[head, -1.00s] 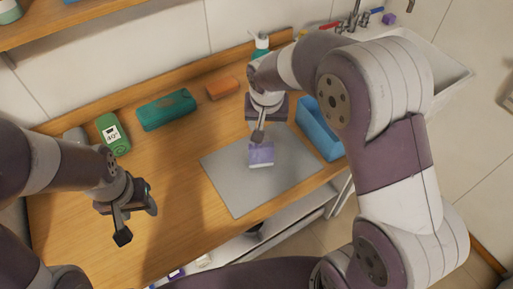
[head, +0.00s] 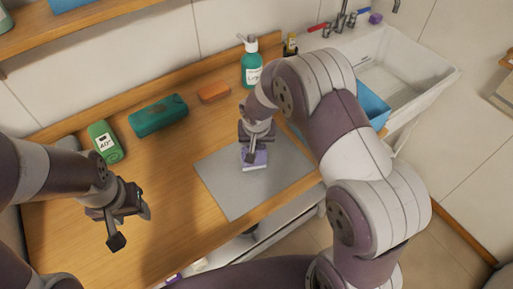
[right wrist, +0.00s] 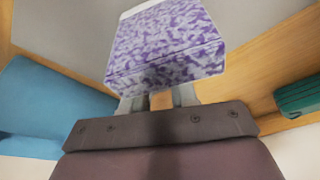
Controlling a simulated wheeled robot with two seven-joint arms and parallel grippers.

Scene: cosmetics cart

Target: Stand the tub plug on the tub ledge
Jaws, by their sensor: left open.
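A purple marbled block (head: 254,163) with a pale edge is at the grey mat (head: 225,190); it fills the top of the right wrist view (right wrist: 165,45). I cannot tell for sure that it is the tub plug. My right gripper (head: 252,150) is down at this block. The block hides its fingertips (right wrist: 160,98), so its grip is unclear. The white tub (head: 425,75) stands at the back right. A small purple cube (head: 376,18) is at its back ledge (head: 355,32), beside the taps. My left gripper (head: 128,222) is open and empty above the counter's left part.
A green labelled item (head: 105,142), a teal case (head: 158,116), an orange block (head: 214,92) and a teal pump bottle (head: 251,72) line the back of the counter. A blue item (head: 372,104) shows behind my right arm. The counter's middle left is clear.

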